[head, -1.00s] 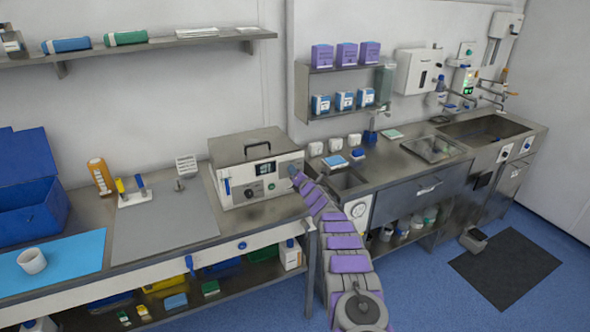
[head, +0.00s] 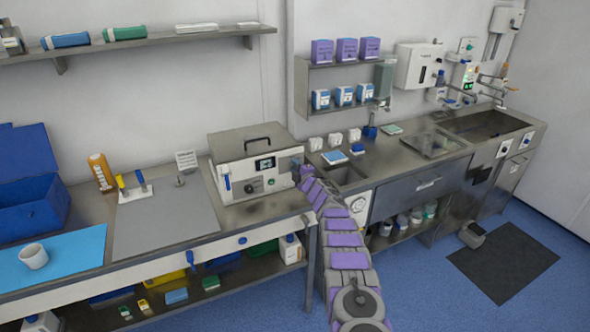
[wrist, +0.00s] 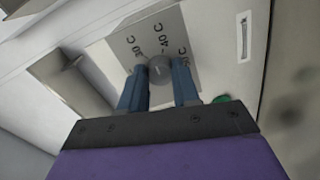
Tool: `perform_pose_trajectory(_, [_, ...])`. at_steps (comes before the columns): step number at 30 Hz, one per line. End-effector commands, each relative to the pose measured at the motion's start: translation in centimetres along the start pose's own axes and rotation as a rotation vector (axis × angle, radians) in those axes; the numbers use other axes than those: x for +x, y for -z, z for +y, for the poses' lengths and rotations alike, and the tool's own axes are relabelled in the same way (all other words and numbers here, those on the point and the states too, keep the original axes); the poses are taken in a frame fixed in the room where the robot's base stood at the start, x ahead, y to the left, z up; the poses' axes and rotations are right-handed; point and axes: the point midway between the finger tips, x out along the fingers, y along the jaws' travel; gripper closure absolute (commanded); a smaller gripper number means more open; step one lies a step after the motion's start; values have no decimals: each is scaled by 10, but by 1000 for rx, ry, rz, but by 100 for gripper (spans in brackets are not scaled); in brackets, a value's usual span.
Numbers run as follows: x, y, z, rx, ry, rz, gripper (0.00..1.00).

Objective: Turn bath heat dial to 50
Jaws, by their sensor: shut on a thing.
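The bath (head: 225,142) is a steel-lidded box with a white front panel, a small display and knobs. It stands at the right end of the left bench. My gripper (head: 301,180) is at the right end of this panel. In the wrist view, my gripper (wrist: 160,84) has its two blue fingers shut on a round grey dial (wrist: 159,68), one finger on each side. A pale scale plate (wrist: 178,25) behind it reads 30 C and 40 C; a third mark is partly hidden by the right finger. I cannot tell the dial's exact setting.
A green round button (wrist: 221,99) is close to the right finger in the wrist view. A grey mat (head: 170,222) and a blue bin (head: 35,217) are to the left.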

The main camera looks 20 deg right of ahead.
Motion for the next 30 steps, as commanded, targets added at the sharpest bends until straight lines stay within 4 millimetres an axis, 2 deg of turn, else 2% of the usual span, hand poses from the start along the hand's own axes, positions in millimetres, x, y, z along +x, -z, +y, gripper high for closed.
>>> perform_pose_trajectory(2, [-2,-6,-5,73,6,-6,100])
perform_pose_trajectory(30, [-1,-6,-11,966,15,36,100])
